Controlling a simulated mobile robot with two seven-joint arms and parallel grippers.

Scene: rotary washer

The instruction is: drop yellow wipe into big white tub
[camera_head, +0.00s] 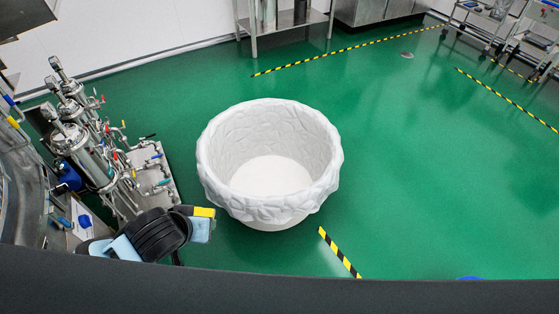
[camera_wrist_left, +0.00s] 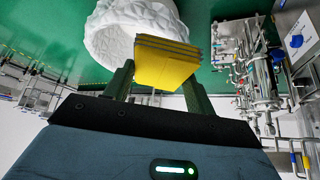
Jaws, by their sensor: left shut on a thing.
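In the left wrist view the tub (camera_wrist_left: 105,35) shows beyond the fingers. My left gripper (camera_wrist_left: 160,75) is shut on the yellow wipe (camera_wrist_left: 165,68), a folded yellow pad with greyish layered edges. In the head view my left gripper (camera_head: 199,226) is at the lower left, with the wipe (camera_head: 204,212) showing as a small yellow patch. It appears beside the tub's lower left rim. My right gripper is not in view.
A steel pump skid (camera_head: 95,150) with pipes and valves stands left of the tub. A steel table (camera_head: 285,22) stands at the back, and carts (camera_head: 535,40) stand at the far right. Open green floor (camera_head: 430,160) lies right of the tub, with yellow-black tape lines.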

